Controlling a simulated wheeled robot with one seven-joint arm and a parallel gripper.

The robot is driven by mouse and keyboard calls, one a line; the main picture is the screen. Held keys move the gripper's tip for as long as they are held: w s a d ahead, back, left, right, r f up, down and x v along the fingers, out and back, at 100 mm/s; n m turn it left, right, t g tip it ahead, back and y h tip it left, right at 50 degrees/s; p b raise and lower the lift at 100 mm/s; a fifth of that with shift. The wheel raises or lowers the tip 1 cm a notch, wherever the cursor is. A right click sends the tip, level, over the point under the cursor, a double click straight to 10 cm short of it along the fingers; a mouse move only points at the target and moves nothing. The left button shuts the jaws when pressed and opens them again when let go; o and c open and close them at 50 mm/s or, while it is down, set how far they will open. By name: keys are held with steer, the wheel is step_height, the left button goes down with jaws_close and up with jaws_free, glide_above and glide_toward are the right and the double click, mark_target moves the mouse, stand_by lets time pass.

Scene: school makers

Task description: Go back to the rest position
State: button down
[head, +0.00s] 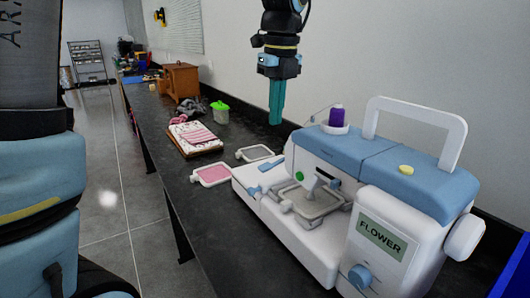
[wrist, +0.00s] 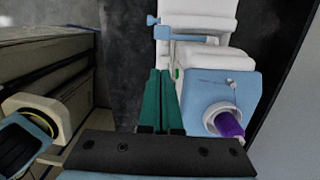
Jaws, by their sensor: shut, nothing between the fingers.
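My gripper (head: 276,104) hangs pointing down above the dark counter, behind the far end of the sewing machine in the head view. Its teal fingers also show in the wrist view (wrist: 161,80), pressed together with nothing between them. The white and blue sewing machine (head: 397,172) stands on the counter below and to the right of the gripper. In the wrist view, its blue top (wrist: 245,84) and purple thread spool (wrist: 228,124) lie just right of the fingers. The gripper looks apart from the machine.
The long dark counter (head: 190,185) runs away along the wall. A pink-filled frame (head: 211,174), a grey frame (head: 255,153), a board with patterned cloth (head: 196,137), a green container (head: 220,112) and a wooden cabinet (head: 181,81) stand along it. Floor (head: 105,165) is open at left.

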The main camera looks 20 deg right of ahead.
stand_by(0.3)
steer(key=a+f+n, duration=0.5)
steer(key=a+n, duration=0.5)
steer(key=n, duration=0.1)
steer(key=a+f+n, duration=0.6)
steer(key=a+n, duration=0.4)
steer(key=n, duration=0.1)
steer(key=a+f+n, duration=0.5)
steer(key=a+n, duration=0.5)
steer(key=n, duration=0.1)
steer(key=shift+s+a+f, duration=0.3)
steer(key=shift+s+a, duration=0.05)
